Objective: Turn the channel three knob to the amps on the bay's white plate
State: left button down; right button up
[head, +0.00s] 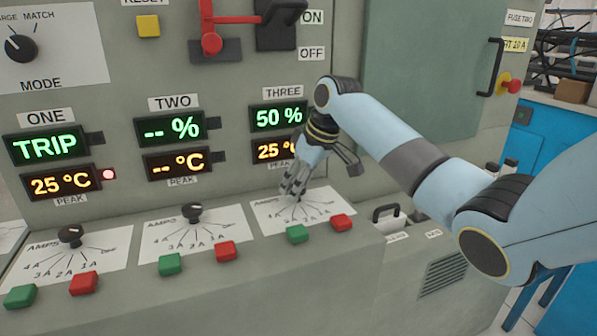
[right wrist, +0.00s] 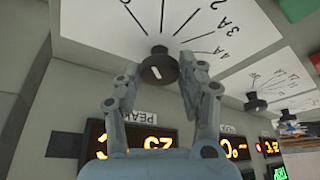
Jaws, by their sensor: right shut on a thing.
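The channel three dial plate (head: 333,197) is white, with amps marks on a fan of lines, under the label THREE. My right gripper (head: 294,186) reaches down onto it and hides the knob in the head view. In the right wrist view the dark channel three knob (right wrist: 158,68) sits between the two fingers of the right gripper (right wrist: 160,82), which is shut on it. A white mark shows on the knob; which line it points at is unclear. Small white plates (head: 397,237) (head: 433,233) sit low on the right; their text is too small to read. My left gripper is out of view.
Green (head: 297,234) and red (head: 341,222) buttons sit just in front of the channel three dial. The channel two knob (head: 192,212) and channel one knob (head: 70,235) stand to the left. Channel three's display (head: 278,116) reads 50 %. A dark handle (head: 386,213) is to the right.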

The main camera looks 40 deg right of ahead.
jog(key=m+h+p, duration=0.1)
jog(key=m+p, duration=0.1)
jog(key=p, duration=0.1)
jog(key=m+p, duration=0.2)
jog(key=p, duration=0.2)
jog(key=m+h+p, duration=0.1)
jog(key=m+p, duration=0.2)
jog(key=shift+a+r+h, duration=0.2)
jog(key=shift+r+h, duration=0.1)
jog(key=shift+m+p, duration=0.6)
jog(key=shift+p, duration=0.05)
jog(key=shift+f+m+h+p, duration=0.1)
jog(key=shift+m+h+p, duration=0.45)
jog(key=shift+m, duration=0.35)
jog(key=shift+w+m+h, duration=0.1)
jog(key=shift+m+h, duration=0.25)
jog(key=shift+m, duration=0.55)
jog(key=shift+f+m+g+h, duration=0.1)
jog(key=shift+m+g+h, duration=0.5)
jog(key=shift+m, duration=1.4)
jog(key=o, duration=1.1)
jog(key=shift+o, duration=0.2)
